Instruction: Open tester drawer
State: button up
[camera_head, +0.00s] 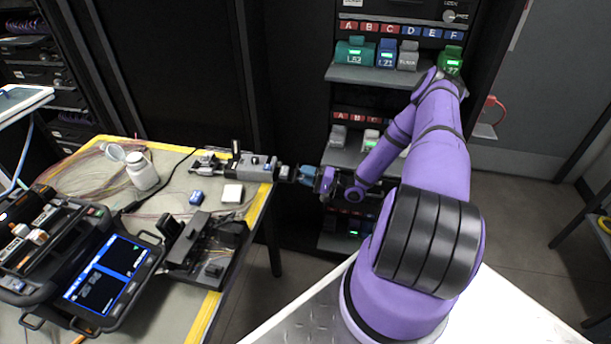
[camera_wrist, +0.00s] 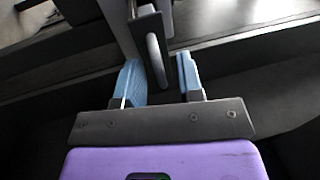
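The tester looks to be the grey box-shaped device (camera_head: 247,166) at the right edge of the work table. I see no clear contact. How far the drawer is out cannot be told.
The work table (camera_head: 208,304) has yellow edges. It carries a splicer with a lit screen (camera_head: 108,274), a black fixture (camera_head: 205,249), a white bottle (camera_head: 142,172), a white block (camera_head: 232,193) and a blue piece (camera_head: 196,197). A rack with labelled shelves (camera_head: 378,76) stands behind my arm.

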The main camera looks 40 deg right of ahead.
jog(key=v, duration=1)
jog(key=shift+s+d, duration=0.2)
jog(key=shift+s, duration=0.15)
jog(key=shift+r, duration=0.1)
